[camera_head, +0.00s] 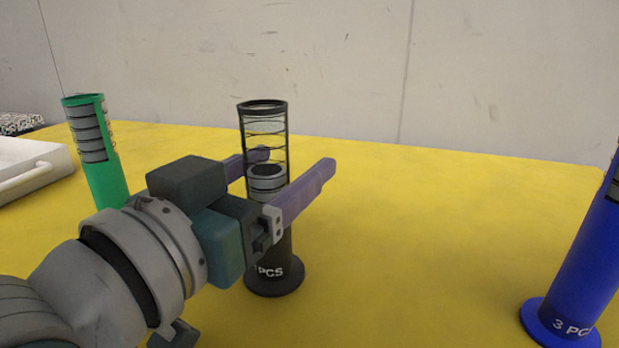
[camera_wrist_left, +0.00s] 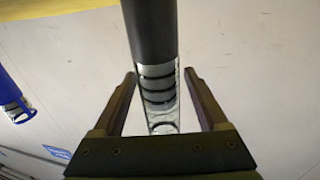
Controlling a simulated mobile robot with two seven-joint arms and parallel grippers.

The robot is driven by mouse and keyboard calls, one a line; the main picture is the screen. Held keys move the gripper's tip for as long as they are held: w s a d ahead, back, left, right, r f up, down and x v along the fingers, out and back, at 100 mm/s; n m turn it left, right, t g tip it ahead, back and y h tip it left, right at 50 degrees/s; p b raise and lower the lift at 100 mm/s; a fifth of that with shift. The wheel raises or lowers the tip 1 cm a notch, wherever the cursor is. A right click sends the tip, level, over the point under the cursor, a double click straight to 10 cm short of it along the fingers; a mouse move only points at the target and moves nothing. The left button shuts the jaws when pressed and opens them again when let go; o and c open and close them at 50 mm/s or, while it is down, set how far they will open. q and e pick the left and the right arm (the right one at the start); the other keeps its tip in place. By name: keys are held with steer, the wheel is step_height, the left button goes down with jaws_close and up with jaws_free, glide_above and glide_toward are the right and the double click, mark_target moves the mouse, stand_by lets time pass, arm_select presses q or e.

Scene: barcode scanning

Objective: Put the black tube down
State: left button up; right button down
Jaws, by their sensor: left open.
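The black tube (camera_head: 275,276) stands upright on the yellow table in the head view, with its base flat on the surface. Its upper part is an open cage with a grey ring-like piece inside. My left gripper (camera_head: 298,172) is open, with one finger on each side of the tube's middle. In the left wrist view the tube (camera_wrist_left: 151,35) runs between the two spread fingers (camera_wrist_left: 160,90), with a visible gap on either side. My right gripper is in neither view.
A green tube (camera_head: 105,185) stands at the left and a blue tube (camera_head: 585,255) at the right edge. A white tray (camera_head: 35,165) lies at the far left. The yellow table (camera_head: 430,240) is clear between the black and blue tubes. A pale wall stands behind.

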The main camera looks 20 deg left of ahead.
arm_select(q)
steer(key=p+v, duration=0.1)
steer(key=v, duration=1)
